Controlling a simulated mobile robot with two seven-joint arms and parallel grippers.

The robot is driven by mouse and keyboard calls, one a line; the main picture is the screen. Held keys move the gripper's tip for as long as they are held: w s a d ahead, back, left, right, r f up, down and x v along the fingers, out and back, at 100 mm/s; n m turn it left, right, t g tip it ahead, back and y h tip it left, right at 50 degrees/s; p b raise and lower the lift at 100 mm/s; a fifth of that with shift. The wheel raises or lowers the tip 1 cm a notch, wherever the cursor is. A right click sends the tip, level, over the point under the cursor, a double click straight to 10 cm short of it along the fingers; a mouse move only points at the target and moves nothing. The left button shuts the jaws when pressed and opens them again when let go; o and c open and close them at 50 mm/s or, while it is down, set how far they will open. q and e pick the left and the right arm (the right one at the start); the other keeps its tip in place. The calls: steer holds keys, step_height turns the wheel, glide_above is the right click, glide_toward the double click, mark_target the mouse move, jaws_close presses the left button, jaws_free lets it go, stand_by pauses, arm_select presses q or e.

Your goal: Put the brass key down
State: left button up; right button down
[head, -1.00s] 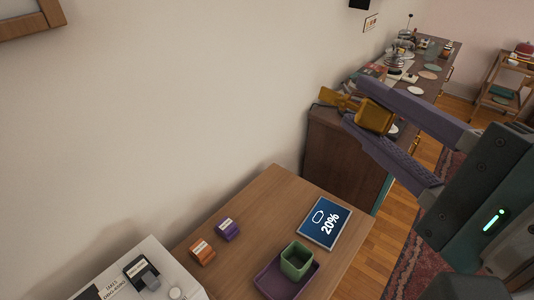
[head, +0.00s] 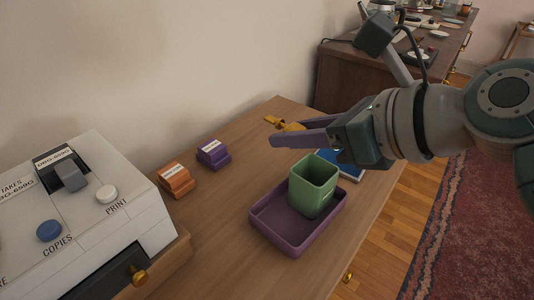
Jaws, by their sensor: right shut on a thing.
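The brass key (head: 273,120) shows as a small golden piece at the tips of my right gripper (head: 282,131). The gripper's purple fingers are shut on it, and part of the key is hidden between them. The gripper points left over the far part of the wooden table (head: 222,228). I cannot tell whether the key touches the table top. My left gripper is not in view.
A purple tray (head: 270,232) holds a green cup (head: 314,184). A blue sign (head: 352,172) lies partly hidden behind the arm. Orange (head: 176,180) and purple (head: 213,153) blocks sit near the wall. A white machine (head: 85,215) stands at left. Bare table lies between.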

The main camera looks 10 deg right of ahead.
arm_select(q)
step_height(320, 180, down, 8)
steer(key=b, duration=0.7)
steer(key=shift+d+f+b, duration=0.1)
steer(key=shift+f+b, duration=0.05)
steer(key=shift+b, duration=0.2)
arm_select(e)
glide_above(274, 222)
steer(key=s+d, duration=0.2)
steer(key=s, duration=0.1)
step_height(274, 222, down, 16)
steer(key=shift+w+a+r, duration=0.1)
steer(key=shift+w+r, duration=0.05)
arm_select(q)
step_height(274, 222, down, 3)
steer(key=b, duration=0.3)
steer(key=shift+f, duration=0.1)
arm_select(e)
step_height(274, 222, down, 5)
steer(key=shift+r, duration=0.1)
